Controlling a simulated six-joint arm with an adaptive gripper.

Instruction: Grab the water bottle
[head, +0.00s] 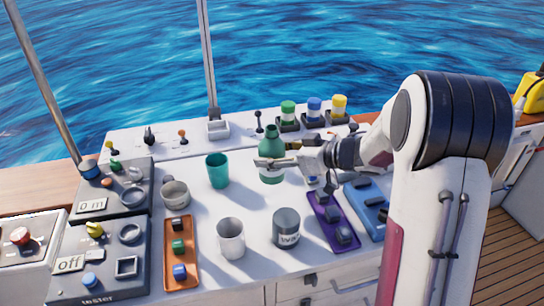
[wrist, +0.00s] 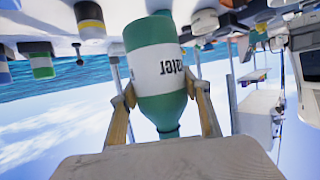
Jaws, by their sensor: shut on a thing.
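The water bottle (head: 271,137) is green with a white label and a narrow neck. In the head view it is upright near the middle of the white counter (head: 262,205). My gripper (head: 276,162) reaches it from the right and is shut around its body. In the wrist view, which is upside down, the bottle (wrist: 160,75) sits between the two fingers of my gripper (wrist: 163,92), with part of its label lettering showing. I cannot tell whether its base touches the counter.
A teal cup (head: 217,171) stands left of the bottle. A grey lettered can (head: 286,229), a pale cup (head: 231,239) and a grey bowl (head: 174,193) stand nearer the front. Purple (head: 325,212) and orange (head: 180,251) trays hold small items. Coloured jars (head: 314,109) line the back.

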